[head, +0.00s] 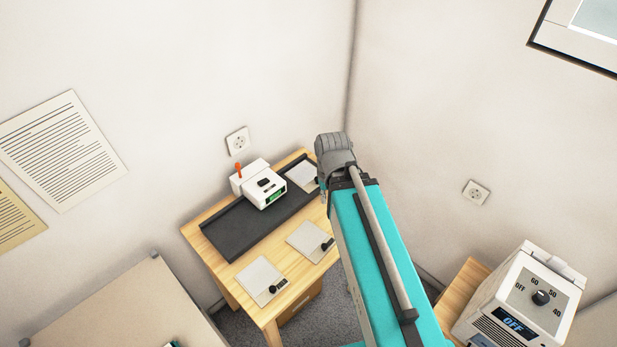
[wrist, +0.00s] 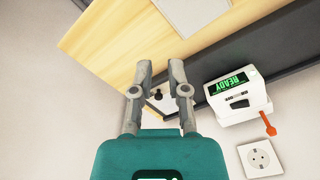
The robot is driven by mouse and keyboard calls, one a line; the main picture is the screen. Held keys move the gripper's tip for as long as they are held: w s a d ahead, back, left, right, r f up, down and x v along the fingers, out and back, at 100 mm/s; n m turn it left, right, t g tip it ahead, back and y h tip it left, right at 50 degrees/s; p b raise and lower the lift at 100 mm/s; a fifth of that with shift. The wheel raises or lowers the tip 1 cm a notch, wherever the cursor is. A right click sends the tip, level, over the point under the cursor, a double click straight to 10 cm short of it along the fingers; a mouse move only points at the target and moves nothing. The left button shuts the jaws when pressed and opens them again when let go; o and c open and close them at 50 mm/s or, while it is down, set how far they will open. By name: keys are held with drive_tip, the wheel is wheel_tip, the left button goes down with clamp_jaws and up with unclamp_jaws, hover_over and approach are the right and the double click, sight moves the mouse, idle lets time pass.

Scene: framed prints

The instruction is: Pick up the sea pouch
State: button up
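No thing in view can be told for sure as the sea pouch. Several flat pale squares lie on the wooden desk (head: 215,238): one at the front left (head: 260,279), one at the front right (head: 308,240), and one at the back (head: 301,176) beside my arm. The front two have small black pieces at their corners. Any marking on them is too small to read. My gripper (wrist: 161,68) is open and empty in the wrist view. A pale square with a black knob (wrist: 157,95) shows partly between its fingers. In the head view my arm hides the fingers.
A white device (head: 262,185) with an orange lever (head: 238,170) stands on a dark mat (head: 237,232); its screen reads READY in the wrist view (wrist: 232,84). A white box with a dial (head: 525,298) reads OFF at right. Walls stand close behind the desk.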

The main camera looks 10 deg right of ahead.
drive_tip(key=o, duration=0.4)
drive_tip(key=shift+w+n, duration=0.4)
drive_tip(key=shift+w, duration=0.05)
drive_tip(key=shift+o, duration=0.7)
drive_tip(key=w+n, duration=0.9)
drive_tip(key=n, duration=0.2)
drive_tip(key=shift+d+r, duration=0.15)
drive_tip(key=shift+d, duration=0.05)
drive_tip(key=n, duration=1.3)
hover_over(307, 173)
drive_tip(key=s+d, duration=0.2)
drive_tip(key=s, duration=0.3)
drive_tip(key=shift+d+r, duration=0.1)
drive_tip(key=shift+d, duration=0.1)
drive_tip(key=shift+f, duration=0.2)
wheel_tip(307, 173, down, 8)
drive_tip(key=b, duration=0.8)
drive_tip(key=shift+f, duration=0.15)
drive_tip(key=f+b, duration=0.3)
drive_tip(key=shift+s+d+f+b, duration=0.1)
drive_tip(key=shift+s+f+b, duration=0.15)
drive_tip(key=shift+s+b, duration=0.1)
drive_tip(key=shift+f+b, duration=0.8)
drive_tip(key=shift+f, duration=0.05)
